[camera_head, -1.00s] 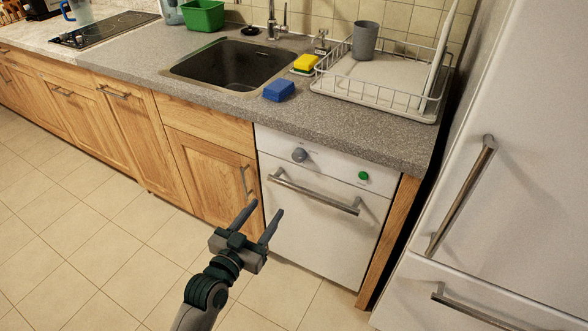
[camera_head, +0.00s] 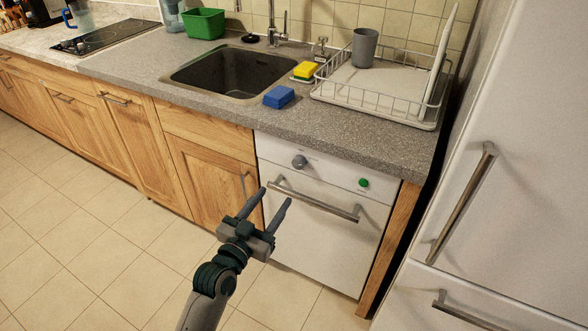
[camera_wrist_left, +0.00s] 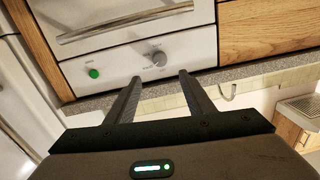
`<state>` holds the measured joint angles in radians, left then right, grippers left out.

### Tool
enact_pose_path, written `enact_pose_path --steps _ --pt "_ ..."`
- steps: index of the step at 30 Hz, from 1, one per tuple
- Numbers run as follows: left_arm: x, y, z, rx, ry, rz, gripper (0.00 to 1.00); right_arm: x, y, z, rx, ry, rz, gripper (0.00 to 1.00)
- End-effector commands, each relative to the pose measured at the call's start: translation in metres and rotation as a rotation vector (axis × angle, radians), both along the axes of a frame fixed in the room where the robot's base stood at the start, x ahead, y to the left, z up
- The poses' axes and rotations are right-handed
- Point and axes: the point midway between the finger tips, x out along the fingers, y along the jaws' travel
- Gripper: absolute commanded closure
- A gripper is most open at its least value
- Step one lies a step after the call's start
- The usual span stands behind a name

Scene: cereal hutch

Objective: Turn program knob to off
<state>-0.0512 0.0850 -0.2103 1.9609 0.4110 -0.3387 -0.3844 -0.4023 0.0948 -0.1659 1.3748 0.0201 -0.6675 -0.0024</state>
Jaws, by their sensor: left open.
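The grey round program knob (camera_head: 299,162) is on the white control panel at the top of the dishwasher (camera_head: 322,235), below the counter edge. The wrist view, turned upside down, shows the knob (camera_wrist_left: 159,58) beyond and between the two fingers. My left gripper (camera_head: 276,195) is open and empty in front of the dishwasher door. In the head view its fingertips appear a little below and left of the knob. It also shows in the left wrist view (camera_wrist_left: 160,74), apart from the knob as far as I can tell. My right gripper is out of view.
A green button (camera_head: 364,183) is on the panel right of the knob. The dishwasher's bar handle (camera_head: 313,199) runs across below the panel. The counter (camera_head: 350,135) overhangs above. A fridge (camera_head: 520,150) stands to the right. Floor in front is clear.

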Motion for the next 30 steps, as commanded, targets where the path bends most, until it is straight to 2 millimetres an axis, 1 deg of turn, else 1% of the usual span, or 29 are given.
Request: enact_pose_path --steps 1,6,9,12,18,24,30 --pt "0.009 -0.004 0.001 -0.002 0.0 0.0 0.52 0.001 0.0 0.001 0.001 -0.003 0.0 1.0" --pt "0.038 -0.014 0.001 -0.003 -0.001 0.0 0.52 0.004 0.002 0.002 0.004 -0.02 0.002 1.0" --pt "0.055 -0.02 0.001 -0.002 0.0 0.0 0.52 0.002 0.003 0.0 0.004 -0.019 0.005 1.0" --pt "0.072 -0.027 0.001 -0.001 -0.001 0.0 0.52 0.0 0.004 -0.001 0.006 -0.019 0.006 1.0" --pt "0.103 -0.038 0.001 -0.001 -0.001 0.0 0.52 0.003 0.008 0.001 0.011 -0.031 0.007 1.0" --pt "0.121 -0.044 0.0 -0.001 0.0 -0.001 0.52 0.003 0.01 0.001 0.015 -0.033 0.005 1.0" --pt "0.127 -0.046 0.0 -0.001 0.0 0.0 0.52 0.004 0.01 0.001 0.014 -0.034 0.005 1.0"
